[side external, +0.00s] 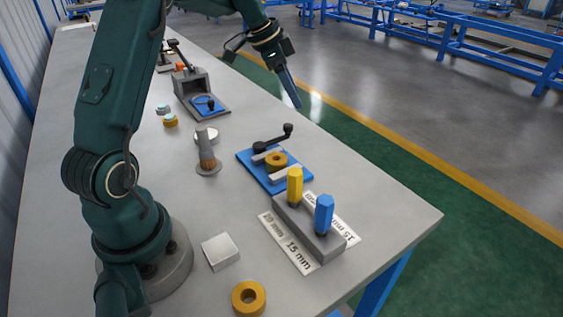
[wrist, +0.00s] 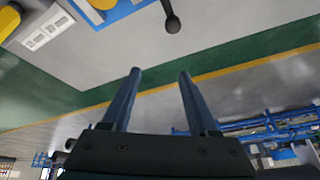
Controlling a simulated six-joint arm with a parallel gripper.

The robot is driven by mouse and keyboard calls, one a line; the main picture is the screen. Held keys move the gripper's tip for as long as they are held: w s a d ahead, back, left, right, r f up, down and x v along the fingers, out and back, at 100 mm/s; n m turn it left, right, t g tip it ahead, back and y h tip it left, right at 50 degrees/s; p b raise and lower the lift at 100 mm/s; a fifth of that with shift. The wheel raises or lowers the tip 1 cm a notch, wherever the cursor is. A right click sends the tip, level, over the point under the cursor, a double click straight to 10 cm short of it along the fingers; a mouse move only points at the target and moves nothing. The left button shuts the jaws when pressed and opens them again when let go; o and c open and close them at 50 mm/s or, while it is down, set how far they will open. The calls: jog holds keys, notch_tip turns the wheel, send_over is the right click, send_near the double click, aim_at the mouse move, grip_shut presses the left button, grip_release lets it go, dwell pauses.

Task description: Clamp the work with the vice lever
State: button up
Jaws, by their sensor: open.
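The vice (side external: 250,167) has a blue base and grey jaws and sits on the grey bench. A brass-coloured ring (side external: 277,160), the work, lies between its jaws. The vice lever (side external: 274,139) is a black crank with a knob at its right end, at the far side of the vice. In the wrist view the lever's knob (wrist: 172,24) shows at the top, beyond the fingertips. My gripper (side external: 295,104) is raised past the bench's far right edge, up from the lever and apart from it. Its two fingers (wrist: 160,72) are spread with nothing between them.
A grey block with yellow and blue hex-handled tools (side external: 309,232) stands right of the vice by white size labels. A grey fixture (side external: 190,82) is farther back.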

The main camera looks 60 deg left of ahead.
jog(key=n+g, duration=0.1)
send_over(288, 125)
jog(key=s+a, duration=0.1)
jog(key=s, duration=0.1)
notch_tip(288, 125, down, 5)
jog(key=shift+f, duration=0.2)
jog(key=shift+x, duration=2.15)
grip_shut()
